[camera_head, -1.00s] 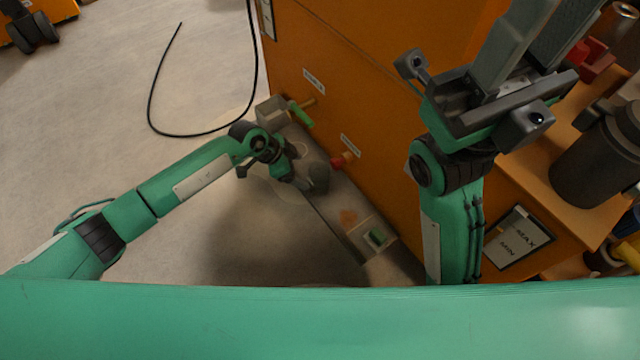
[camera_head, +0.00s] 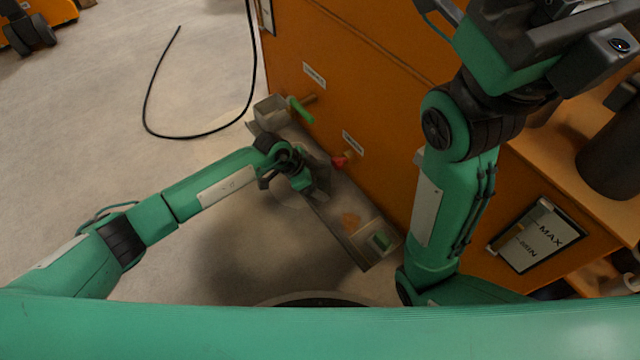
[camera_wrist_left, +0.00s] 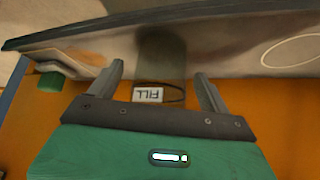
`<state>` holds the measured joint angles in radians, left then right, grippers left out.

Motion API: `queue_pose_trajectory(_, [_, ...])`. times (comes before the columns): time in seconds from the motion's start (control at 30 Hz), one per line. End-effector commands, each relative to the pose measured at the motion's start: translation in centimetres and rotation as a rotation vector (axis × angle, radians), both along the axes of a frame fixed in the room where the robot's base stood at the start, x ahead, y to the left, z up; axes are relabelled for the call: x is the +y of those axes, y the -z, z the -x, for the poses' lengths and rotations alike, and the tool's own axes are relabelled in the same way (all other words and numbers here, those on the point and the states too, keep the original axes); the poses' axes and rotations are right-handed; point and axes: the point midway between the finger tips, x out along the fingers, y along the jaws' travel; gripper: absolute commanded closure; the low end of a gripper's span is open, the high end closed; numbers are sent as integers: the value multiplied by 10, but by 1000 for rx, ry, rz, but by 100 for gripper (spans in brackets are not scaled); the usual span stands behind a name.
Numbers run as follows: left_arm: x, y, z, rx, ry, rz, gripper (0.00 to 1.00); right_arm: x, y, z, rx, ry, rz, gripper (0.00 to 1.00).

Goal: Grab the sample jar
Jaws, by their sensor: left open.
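My left gripper (camera_head: 300,180) is low at the front of the orange cabinet, over a grey ledge. In the left wrist view its two fingers (camera_wrist_left: 159,70) are open and apart. A grey-green, see-through upright shape (camera_wrist_left: 161,56), perhaps the sample jar, lies between them with a gap on each side. A small "FILL" label (camera_wrist_left: 148,95) and a thin dark curved line show just below it. In the head view my gripper and wrist hide most of that spot, so I cannot make out the jar. My right gripper (camera_head: 575,35) is at the top right; its fingertips are cut off.
The orange cabinet (camera_head: 340,50) stands close, with a green lever (camera_head: 301,110) and a red knob (camera_head: 340,161). The grey ledge (camera_head: 335,225) carries a small green block (camera_head: 381,240). A black cable (camera_head: 190,137) lies on the open floor at left. A MAX/MIN plate (camera_head: 537,236) is at right.

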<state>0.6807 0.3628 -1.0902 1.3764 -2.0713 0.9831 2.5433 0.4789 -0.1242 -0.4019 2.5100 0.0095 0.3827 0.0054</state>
Motion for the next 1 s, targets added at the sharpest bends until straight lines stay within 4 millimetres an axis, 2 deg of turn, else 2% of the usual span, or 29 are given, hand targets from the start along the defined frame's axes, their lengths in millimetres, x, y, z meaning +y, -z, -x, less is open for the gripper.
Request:
queue_pose_trajectory(0.2, [0,0,0,0,0,0,19,0,-1,0,0,0,0,64])
queue_pose_trajectory(0.4, [0,0,0,0,0,0,58,0,-1,0,0,0,0,64])
queue_pose_trajectory(0.47, [0,0,0,0,0,0,68,0,-1,0,0,0,0,64])
queue_pose_trajectory(0.77, [0,-2,0,-1,-1,0,68,0,-2,0,-1,0,0,64])
queue_pose_trajectory(1.0, [0,-21,-1,-1,-1,1,68,1,-8,0,1,5,0,64])
